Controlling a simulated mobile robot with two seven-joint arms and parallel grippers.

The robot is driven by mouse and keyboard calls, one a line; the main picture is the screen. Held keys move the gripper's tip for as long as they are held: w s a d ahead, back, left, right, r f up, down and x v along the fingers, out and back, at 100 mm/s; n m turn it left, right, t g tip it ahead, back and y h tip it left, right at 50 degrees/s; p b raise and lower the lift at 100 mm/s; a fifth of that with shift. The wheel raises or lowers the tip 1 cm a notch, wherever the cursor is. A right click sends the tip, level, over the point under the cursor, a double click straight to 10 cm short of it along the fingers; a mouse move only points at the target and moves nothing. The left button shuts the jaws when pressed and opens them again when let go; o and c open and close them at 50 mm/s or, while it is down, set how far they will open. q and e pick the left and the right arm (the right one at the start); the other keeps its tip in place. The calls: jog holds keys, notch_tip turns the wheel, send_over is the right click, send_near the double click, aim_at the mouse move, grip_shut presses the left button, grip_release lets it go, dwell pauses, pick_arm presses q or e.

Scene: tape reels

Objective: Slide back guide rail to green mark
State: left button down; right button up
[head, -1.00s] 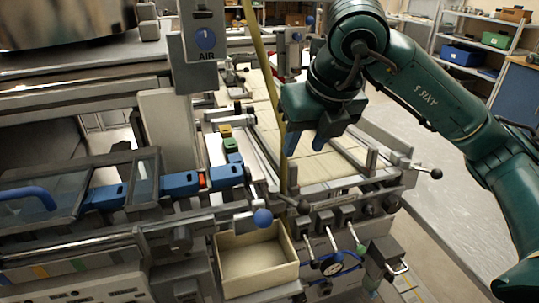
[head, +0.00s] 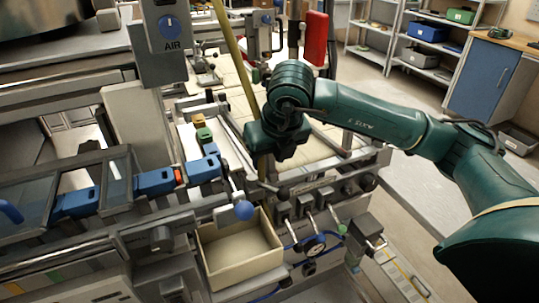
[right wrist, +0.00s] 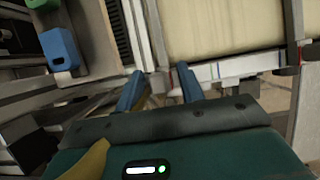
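My right gripper (head: 262,168) is low over the pale conveyor bed near its front edge in the head view; the arm body mostly hides its fingers there. In the right wrist view its two blue fingers (right wrist: 159,88) are apart, at the end of a long light-grey rail (right wrist: 155,35), which looks like the guide rail. I cannot tell whether they touch it. A white edge strip (right wrist: 245,65) with small coloured marks lies right of the fingers; which mark is green is too small to tell. My left gripper is not in view.
A cream open box (head: 240,258) and a blue ball knob (head: 243,210) are at the front. A yellow diagonal bar (head: 235,75) rises beside my right gripper. Clamp levers (head: 315,205) line the front edge.

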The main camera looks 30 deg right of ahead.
jog(key=shift+f, duration=0.25)
grip_shut()
dwell(0.5)
